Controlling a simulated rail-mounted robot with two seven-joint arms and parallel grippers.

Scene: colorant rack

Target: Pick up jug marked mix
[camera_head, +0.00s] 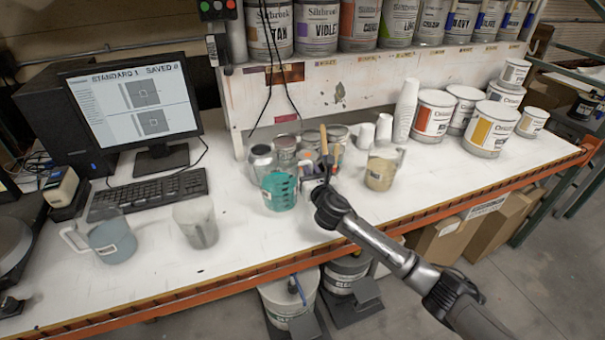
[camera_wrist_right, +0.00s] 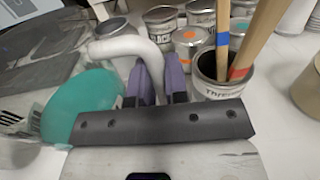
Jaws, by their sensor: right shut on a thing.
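A clear jug with teal contents (camera_head: 280,190) is at the middle of the bench. Its pale curved handle (camera_wrist_right: 128,46) shows in the right wrist view, with the teal contents (camera_wrist_right: 80,108) at lower left. My right gripper (camera_head: 318,172), also in the wrist view (camera_wrist_right: 160,80), is shut on this handle with its purple fingers. I cannot read "mix" on the jug, nor tell whether its base touches the bench. Other jugs are one with blue-grey contents (camera_head: 112,242), an empty-looking one (camera_head: 196,224) and one with beige contents (camera_head: 381,172). My left gripper is not in view.
Small cans (camera_head: 285,148) and a can holding wooden sticks (camera_wrist_right: 214,85) stand close behind and beside my gripper. White cups (camera_head: 404,112) and paint cans (camera_head: 490,130) stand to the right. A keyboard (camera_head: 150,193) and monitor (camera_head: 135,100) are left. The bench front (camera_head: 245,245) is clear.

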